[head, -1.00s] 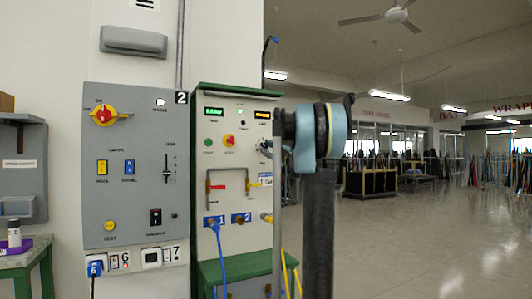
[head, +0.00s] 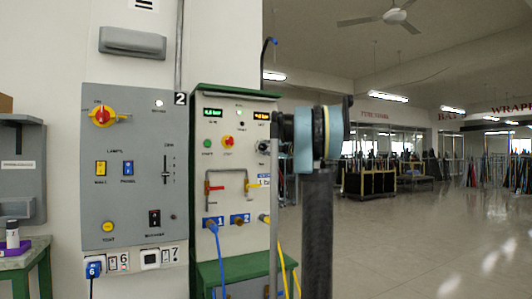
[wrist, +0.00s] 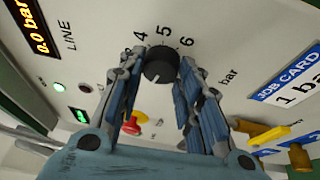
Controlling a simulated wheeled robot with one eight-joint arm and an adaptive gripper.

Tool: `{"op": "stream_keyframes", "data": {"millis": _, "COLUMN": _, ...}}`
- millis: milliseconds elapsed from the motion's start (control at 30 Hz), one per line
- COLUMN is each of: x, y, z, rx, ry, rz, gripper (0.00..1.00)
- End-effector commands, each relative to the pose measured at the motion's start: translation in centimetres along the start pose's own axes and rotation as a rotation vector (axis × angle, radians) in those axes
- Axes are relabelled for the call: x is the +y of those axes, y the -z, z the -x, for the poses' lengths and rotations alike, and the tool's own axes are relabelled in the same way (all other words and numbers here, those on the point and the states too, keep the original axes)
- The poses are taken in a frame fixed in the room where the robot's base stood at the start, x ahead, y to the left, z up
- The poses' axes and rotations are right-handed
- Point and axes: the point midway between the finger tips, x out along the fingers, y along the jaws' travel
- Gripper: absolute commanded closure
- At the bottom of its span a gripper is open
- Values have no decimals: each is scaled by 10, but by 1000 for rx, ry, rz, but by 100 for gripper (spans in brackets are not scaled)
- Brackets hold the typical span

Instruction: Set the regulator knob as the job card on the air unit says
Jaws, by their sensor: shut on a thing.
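The black regulator knob (wrist: 160,66) sits on the pale panel below printed scale numbers 4, 5 and 6, with "bar" to the right. A short light mark shows on its lower part. My gripper (wrist: 160,74) is shut on the knob, one finger at each side. In the head view the knob (head: 263,146) is small and dark, beside my arm. The blue and white job card (wrist: 288,82) is cut by the wrist frame's edge and reads "1 bar" as far as it shows. It also shows in the head view (head: 264,179), partly hidden. The air unit (head: 234,160) is green and cream.
An orange display (wrist: 33,27) marked LINE reads 0.0 bar in the wrist view. A red button (wrist: 131,124) and a yellow lever (wrist: 268,136) are close to my fingers. A grey switch panel (head: 130,200) stands at left. Open floor (head: 430,240) lies at right.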

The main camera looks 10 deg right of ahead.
Motion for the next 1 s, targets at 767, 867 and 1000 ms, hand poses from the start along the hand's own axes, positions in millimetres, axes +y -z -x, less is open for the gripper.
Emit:
{"op": "stream_keyframes", "data": {"millis": 767, "x": -3, "y": 2, "z": 0, "rx": 11, "ry": 42, "rz": 96, "gripper": 92}}
{"op": "stream_keyframes", "data": {"millis": 867, "x": -3, "y": 2, "z": 0, "rx": 10, "ry": 42, "rz": 96, "gripper": 48}}
{"op": "stream_keyframes", "data": {"millis": 1000, "x": -2, "y": 1, "z": 0, "rx": 9, "ry": 40, "rz": 95, "gripper": 48}}
